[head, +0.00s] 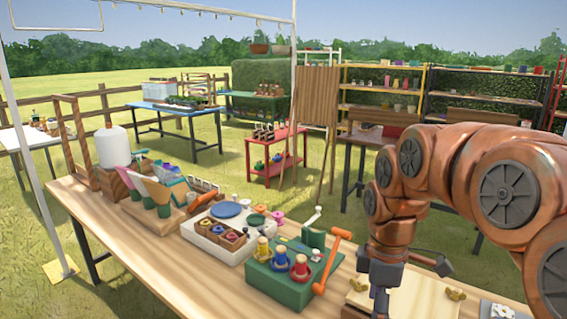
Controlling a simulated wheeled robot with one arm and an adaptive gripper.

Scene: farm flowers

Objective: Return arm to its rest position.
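My arm comes in from the right side of the head view. Its copper-coloured links arch over the right end of the wooden table (130,243). My gripper (381,300) hangs downward at the lower edge of the view, in front of a pale wooden board (425,298). Its fingertips are cut off or too small to make out, so I cannot see whether it is open or whether it holds anything.
A green box (283,290) with yellow, blue and red knobs and an orange handle stands left of my gripper. A white tray (206,238) with a blue disc lies behind it. Cones stand on a wooden block (152,217), near a white bottle (112,147). Shelves and other tables stand on the grass.

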